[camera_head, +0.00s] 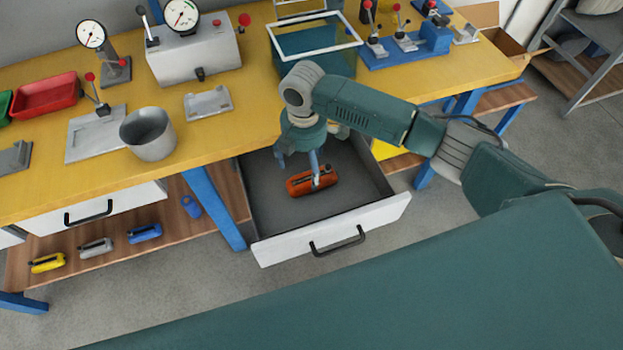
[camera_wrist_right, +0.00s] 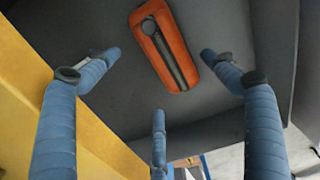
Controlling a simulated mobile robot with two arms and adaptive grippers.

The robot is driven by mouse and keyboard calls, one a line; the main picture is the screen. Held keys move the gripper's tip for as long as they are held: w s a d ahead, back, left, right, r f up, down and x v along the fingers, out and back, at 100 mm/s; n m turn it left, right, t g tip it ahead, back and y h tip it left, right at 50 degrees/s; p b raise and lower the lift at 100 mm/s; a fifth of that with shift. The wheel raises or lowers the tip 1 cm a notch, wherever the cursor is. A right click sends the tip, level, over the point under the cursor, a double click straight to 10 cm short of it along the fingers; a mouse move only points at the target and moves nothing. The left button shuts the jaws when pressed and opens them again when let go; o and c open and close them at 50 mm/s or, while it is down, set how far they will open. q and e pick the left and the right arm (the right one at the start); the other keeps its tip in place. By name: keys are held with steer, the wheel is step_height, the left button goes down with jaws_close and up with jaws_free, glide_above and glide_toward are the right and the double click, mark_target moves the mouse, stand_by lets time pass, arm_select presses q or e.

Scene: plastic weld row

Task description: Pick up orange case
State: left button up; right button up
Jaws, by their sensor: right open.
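The orange case (camera_head: 301,184) lies on the floor of the open drawer (camera_head: 256,205) under the yellow workbench. It has a dark strip along its top and also shows in the right wrist view (camera_wrist_right: 152,52). My right gripper (camera_head: 301,167) reaches down into the drawer over the case. In the right wrist view its blue fingers (camera_wrist_right: 158,85) are spread apart, with the case between and beyond them. The fingers hold nothing, and a gap to the case seems to remain. My left gripper is not in view.
The yellow bench (camera_head: 250,120) edge is close beside my right gripper. A grey cup (camera_head: 148,140), a red tray (camera_head: 45,95) and a teal bin (camera_head: 310,45) stand on it. Yellow (camera_head: 47,263), grey (camera_head: 95,246) and blue (camera_head: 145,233) cases lie on the lower shelf.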

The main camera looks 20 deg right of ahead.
mark_target(306, 175)
steer(key=f, duration=0.2)
steer(key=s+f, duration=0.1)
steer(key=shift+f, duration=0.35)
steer(key=shift+w+f, duration=0.15)
steer(key=shift+f, duration=0.2)
steer(key=shift+c, duration=0.6)
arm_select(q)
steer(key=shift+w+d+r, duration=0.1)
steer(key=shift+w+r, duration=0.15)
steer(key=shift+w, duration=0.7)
arm_select(e)
steer(key=c, duration=1.2)
